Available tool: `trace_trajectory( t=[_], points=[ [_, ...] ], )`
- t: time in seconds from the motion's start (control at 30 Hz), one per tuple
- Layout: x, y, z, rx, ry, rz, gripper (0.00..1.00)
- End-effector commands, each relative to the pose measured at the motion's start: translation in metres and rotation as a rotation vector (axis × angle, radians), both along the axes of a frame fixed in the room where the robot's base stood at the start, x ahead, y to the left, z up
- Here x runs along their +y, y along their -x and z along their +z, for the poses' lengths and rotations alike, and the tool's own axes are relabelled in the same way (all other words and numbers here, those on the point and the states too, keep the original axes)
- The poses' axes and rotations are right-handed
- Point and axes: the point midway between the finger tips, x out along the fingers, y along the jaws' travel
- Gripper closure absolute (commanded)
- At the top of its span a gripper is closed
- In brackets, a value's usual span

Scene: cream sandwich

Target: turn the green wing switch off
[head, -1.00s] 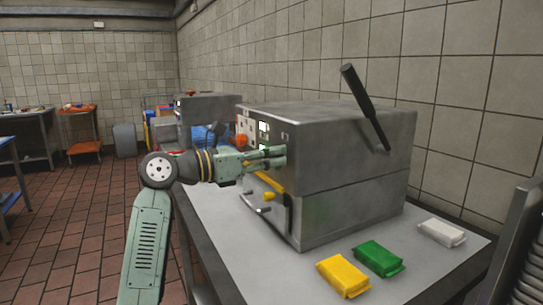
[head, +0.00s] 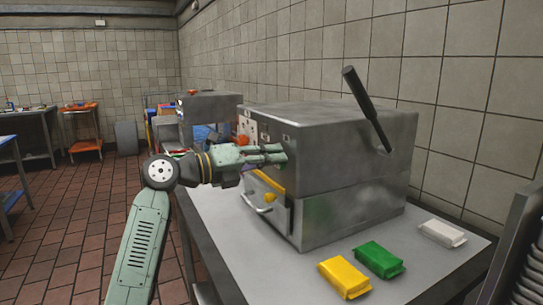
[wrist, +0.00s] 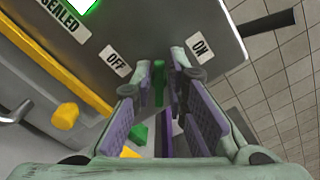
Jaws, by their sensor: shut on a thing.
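The green wing switch (wrist: 158,84) shows in the wrist view as a narrow green strip between my purple-padded fingers. It sits on the grey machine's front panel between the OFF label (wrist: 117,63) and the ON label (wrist: 200,48). My gripper (wrist: 170,85) is shut on it. The fingers hide much of the switch, so its exact angle is hard to tell. In the head view my gripper (head: 284,153) is at the front of the metal machine (head: 350,135), and the switch is hidden.
A bright green-edged light (wrist: 88,4) is beside the SEALED label. A yellow bar (head: 267,182), a yellow knob (head: 269,197) and a handle (head: 255,207) are below my gripper. Yellow (head: 344,277), green (head: 379,259) and white (head: 443,233) packets lie on the table (head: 420,270).

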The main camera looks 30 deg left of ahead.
Motion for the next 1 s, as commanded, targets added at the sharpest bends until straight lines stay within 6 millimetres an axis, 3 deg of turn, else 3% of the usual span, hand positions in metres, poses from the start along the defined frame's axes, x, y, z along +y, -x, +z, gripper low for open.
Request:
trace_trajectory(
  t=[0.5, 1.0],
  points=[
    [0.0047, -0.0009, -0.0036, 0.229, 0.397, 0.006, 1.0],
    [0.005, -0.001, -0.0073, 0.334, 0.575, 0.006, 1.0]
  ],
)
